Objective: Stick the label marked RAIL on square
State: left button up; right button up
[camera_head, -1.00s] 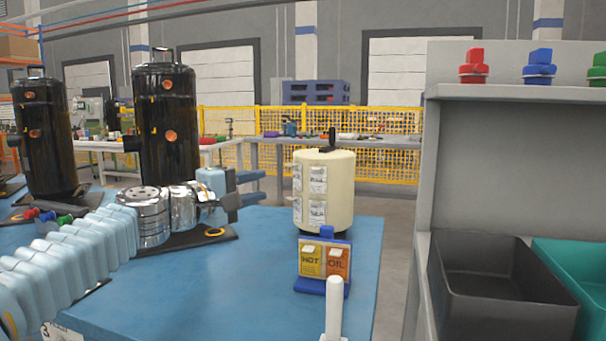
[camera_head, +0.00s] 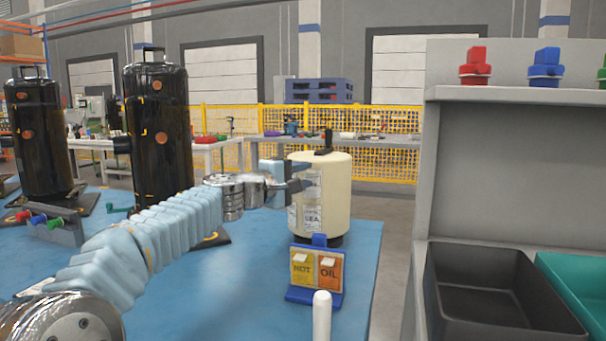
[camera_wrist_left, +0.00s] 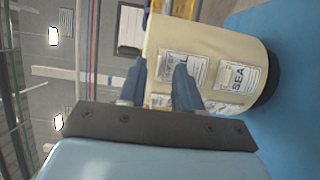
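A cream cylinder (camera_head: 335,195) with a black top fitting stands on the blue table and carries several white printed labels. My left gripper (camera_head: 302,174) is at the left side of the cylinder. In the left wrist view its two blue fingers (camera_wrist_left: 160,78) are apart, with cream surface and a label edge showing between them. I cannot pick out the square. My right gripper is not in view.
A small blue stand with yellow HOT and orange OIL tags (camera_head: 316,270) is in front of the cylinder. Black tanks (camera_head: 160,130) stand at the left. A grey shelf unit with a black bin (camera_head: 495,310) is at the right.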

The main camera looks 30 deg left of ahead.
pick_arm(q)
jog(key=shift+w+d, duration=0.1)
jog(key=shift+w, duration=0.35)
jog(key=shift+c, duration=0.4)
grip_shut()
dwell(1.2)
